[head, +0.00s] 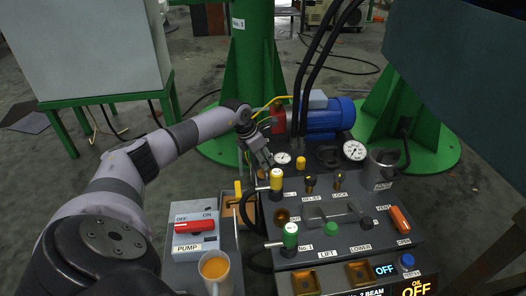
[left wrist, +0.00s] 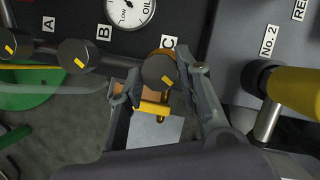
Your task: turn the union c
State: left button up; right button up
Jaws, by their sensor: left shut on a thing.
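Union C (left wrist: 158,72) is a dark round fitting with a yellow mark on its face, beside the label C in the left wrist view. My left gripper (left wrist: 160,88) has one finger on each side of it and is shut on it. In the head view my left gripper (head: 263,158) reaches in from the left to the back left edge of the console, where the union is hidden or too small to tell. Unions B (left wrist: 75,53) and A (left wrist: 12,47) sit in a row to its left. My right gripper is not in view.
A pressure gauge (left wrist: 130,8) is behind the unions. A yellow-topped handle (head: 276,180) labelled No. 2 stands close to the gripper. The console also bears a green handle (head: 290,236) and an orange one (head: 399,220). A mug (head: 215,272) stands near the pump switch box (head: 181,250).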

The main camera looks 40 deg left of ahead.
pick_arm(q)
jog(key=o, duration=1.1)
jog(key=shift+o, duration=0.2)
jog(key=v, duration=1.2)
